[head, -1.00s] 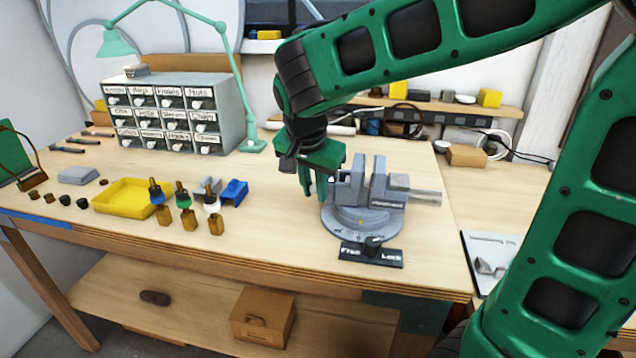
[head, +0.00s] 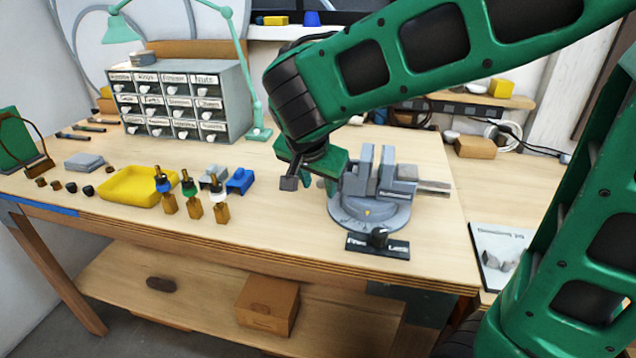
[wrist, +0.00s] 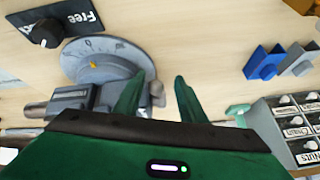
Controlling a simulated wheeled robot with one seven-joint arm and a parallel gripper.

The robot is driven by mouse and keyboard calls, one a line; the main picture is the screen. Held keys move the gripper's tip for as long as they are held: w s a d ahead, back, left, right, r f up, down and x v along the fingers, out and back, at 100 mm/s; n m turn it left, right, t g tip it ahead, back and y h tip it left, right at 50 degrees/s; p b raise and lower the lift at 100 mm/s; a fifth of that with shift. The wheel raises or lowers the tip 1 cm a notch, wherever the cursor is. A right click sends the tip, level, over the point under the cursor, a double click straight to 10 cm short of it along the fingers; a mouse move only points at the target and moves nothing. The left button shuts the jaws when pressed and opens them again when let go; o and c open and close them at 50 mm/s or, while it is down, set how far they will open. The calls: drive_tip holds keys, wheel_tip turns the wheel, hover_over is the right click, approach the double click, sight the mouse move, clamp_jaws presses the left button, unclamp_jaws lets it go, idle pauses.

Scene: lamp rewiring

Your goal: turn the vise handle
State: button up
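The grey vise (head: 372,205) stands upright on its round base near the bench's front edge in the head view. In the wrist view its base (wrist: 105,55) and jaws show to the left of my fingers. My gripper (head: 312,180) is just left of the vise. In the wrist view my gripper (wrist: 157,84) has its two green fingers apart. A small grey end piece (wrist: 157,94), perhaps the vise handle, shows between or behind the fingers; I cannot tell whether they touch it. The handle is hidden in the head view.
A Free/Lock switch plate (head: 377,246) lies in front of the vise. Bulb-holder-like pieces (head: 191,205), a yellow tray (head: 135,190) and a blue block (head: 240,181) stand to the left. A labelled drawer cabinet (head: 180,100) stands behind. Bare bench lies between.

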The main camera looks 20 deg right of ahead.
drive_tip(key=shift+d, duration=0.15)
drive_tip(key=v, duration=1)
drive_tip(key=shift+r, duration=0.3)
drive_tip(key=shift+s, duration=0.15)
drive_tip(key=shift+w+r, duration=0.2)
drive_tip(key=c, duration=0.9)
drive_tip(key=w+r+g, duration=0.1)
drive_tip(key=r, duration=0.1)
drive_tip(key=w+d+r+n+g, duration=0.1)
drive_tip(key=w+r, duration=0.1)
drive_tip(key=w+d+r+n+g, duration=0.1)
drive_tip(key=w+r, duration=0.1)
drive_tip(key=r, duration=0.1)
drive_tip(key=shift+y, duration=0.4)
clamp_jaws()
wheel_tip(320, 180, down, 12)
drive_tip(key=d+n, duration=0.1)
drive_tip(key=shift+w+d+g+y, duration=0.15)
drive_tip(key=shift+w+g+y, duration=0.15)
drive_tip(key=shift+g, duration=0.1)
